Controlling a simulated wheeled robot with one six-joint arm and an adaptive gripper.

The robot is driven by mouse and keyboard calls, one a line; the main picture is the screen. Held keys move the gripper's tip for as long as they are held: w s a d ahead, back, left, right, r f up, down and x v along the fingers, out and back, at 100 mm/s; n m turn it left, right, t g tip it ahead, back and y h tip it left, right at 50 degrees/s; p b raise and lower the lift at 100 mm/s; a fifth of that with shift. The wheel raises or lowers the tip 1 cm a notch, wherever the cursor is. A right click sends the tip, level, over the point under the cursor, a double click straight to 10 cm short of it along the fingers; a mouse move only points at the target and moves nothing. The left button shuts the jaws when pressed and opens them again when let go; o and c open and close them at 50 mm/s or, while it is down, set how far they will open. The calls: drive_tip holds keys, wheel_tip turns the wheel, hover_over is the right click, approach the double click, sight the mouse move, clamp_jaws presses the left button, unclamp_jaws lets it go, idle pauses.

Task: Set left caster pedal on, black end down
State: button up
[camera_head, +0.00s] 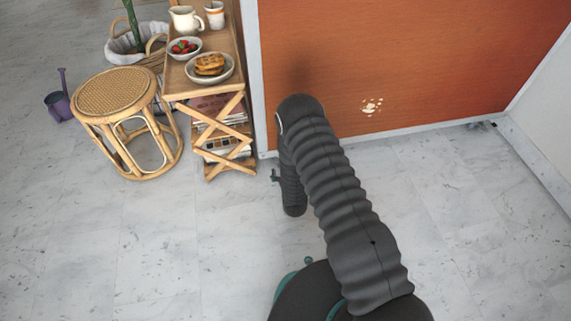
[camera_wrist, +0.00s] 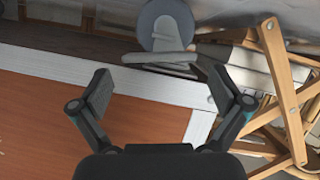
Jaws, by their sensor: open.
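In the wrist view a round grey caster wheel (camera_wrist: 167,24) shows at the top centre, under the orange cart panel's white edge. A light grey flat pedal (camera_wrist: 158,57) lies across it, on the side facing my gripper. I cannot make out a black end on it. My gripper (camera_wrist: 160,84) is open and empty, with one finger on each side of the pedal in the picture and apart from it. In the head view my arm hides most of the gripper, and the left caster does not show.
The orange cart panel (camera_head: 400,60) stands behind my arm. A wooden folding side table (camera_head: 220,87) with food on top and books below stands close at its left. A rattan stool (camera_head: 118,92) is further left. The marble floor (camera_head: 160,260) in front is clear.

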drive_tip(key=shift+x, duration=1.8)
